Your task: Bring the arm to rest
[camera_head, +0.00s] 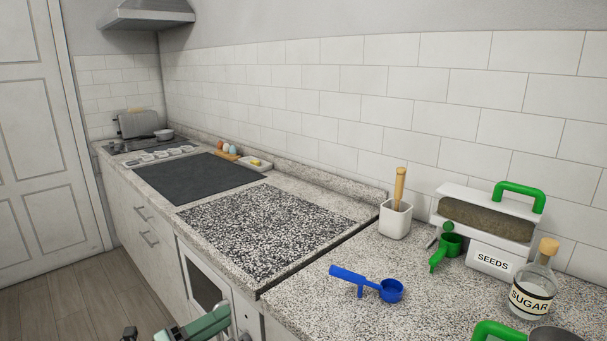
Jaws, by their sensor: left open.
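My left gripper (187,332) shows at the bottom edge, in front of the cabinet fronts and below the counter top. Only its upper parts show, in pale green and black; the rest is cut off by the frame. It is open, and nothing is seen between its fingers. It appears apart from the counter. My right gripper is not in view.
The counter's right part holds a blue scoop (371,285), white pot (395,220), green scoop (447,248), SEEDS container (491,262) and SUGAR jar (531,294). A green handle (499,330) is at bottom right. The speckled panel (265,228) and dark panel (200,178) are clear.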

